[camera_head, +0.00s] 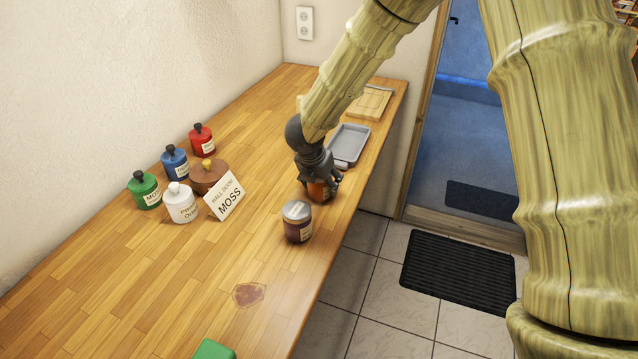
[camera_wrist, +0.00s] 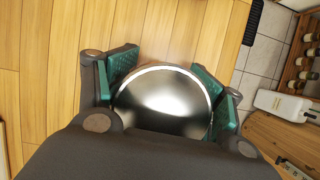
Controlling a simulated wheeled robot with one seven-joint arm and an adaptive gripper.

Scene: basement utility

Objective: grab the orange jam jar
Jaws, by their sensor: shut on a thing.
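The orange jam jar (camera_head: 318,191) stands on the wooden counter near its right edge, partly hidden by my gripper (camera_head: 322,178). In the wrist view, its round silver lid (camera_wrist: 165,100) fills the space between the green pads of my gripper (camera_wrist: 170,95). The pads are shut against the jar's two sides. In the head view, the jar looks to be on the counter or very close above it; I cannot tell which. A second jar (camera_head: 297,224), dark red with a silver lid, stands apart from it, closer to the camera.
Green (camera_head: 145,190), blue (camera_head: 175,163), red (camera_head: 202,140) and white (camera_head: 181,203) canisters, a brown lidded pot (camera_head: 209,178) and a MOSS card (camera_head: 226,198) stand to the left. A grey tray (camera_head: 349,144) and wooden board (camera_head: 370,103) lie behind. The counter's front middle is mostly clear, with a stain (camera_head: 249,294).

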